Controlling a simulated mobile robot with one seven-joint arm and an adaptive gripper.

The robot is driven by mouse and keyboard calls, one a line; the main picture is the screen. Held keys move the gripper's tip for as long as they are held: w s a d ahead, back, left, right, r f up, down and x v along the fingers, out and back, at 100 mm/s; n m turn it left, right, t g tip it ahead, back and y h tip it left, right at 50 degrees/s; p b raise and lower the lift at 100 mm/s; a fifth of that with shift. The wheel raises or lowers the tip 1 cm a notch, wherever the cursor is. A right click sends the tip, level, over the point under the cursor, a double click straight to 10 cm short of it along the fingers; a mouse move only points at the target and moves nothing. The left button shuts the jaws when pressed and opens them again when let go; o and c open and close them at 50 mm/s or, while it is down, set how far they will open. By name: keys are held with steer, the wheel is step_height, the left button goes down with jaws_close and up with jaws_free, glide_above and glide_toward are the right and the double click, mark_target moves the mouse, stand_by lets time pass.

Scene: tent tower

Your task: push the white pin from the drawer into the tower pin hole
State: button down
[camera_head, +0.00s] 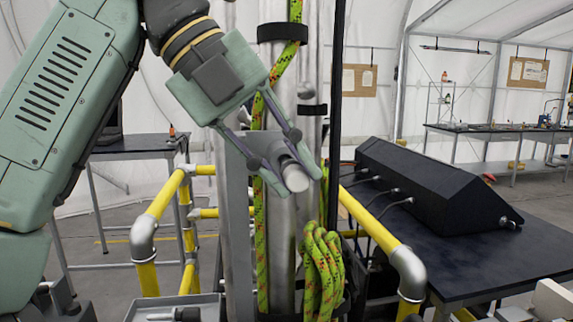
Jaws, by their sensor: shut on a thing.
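My gripper (291,176) is in front of the metal tower (282,240), pointing down and to the right. Its two fingers are shut on a short pale grey-white cylinder, the white pin (295,178), with one finger on each side. The pin's round end faces toward the lower right. A flat grey metal plate (238,230) stands upright just left of the pin. The pin hole cannot be made out, and I cannot tell whether the pin touches the tower. The drawer (180,305), a grey tray, shows at the bottom left with a dark tool-like item in it.
A yellow-green rope (323,265) runs along the tower and hangs coiled at its right. Yellow railings (385,243) stand on both sides. A black sloped box (430,190) with cables sits on a dark table (520,250) at right. Another dark table (135,147) is behind left.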

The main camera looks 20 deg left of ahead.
mark_target(280, 156)
steer(key=shift+w+a, duration=0.6)
steer(key=shift+w, duration=0.3)
steer(key=shift+w+a, duration=0.6)
steer(key=shift+w, duration=0.25)
steer(key=c, duration=1.3)
jaws_free()
steer(key=shift+c, duration=0.2)
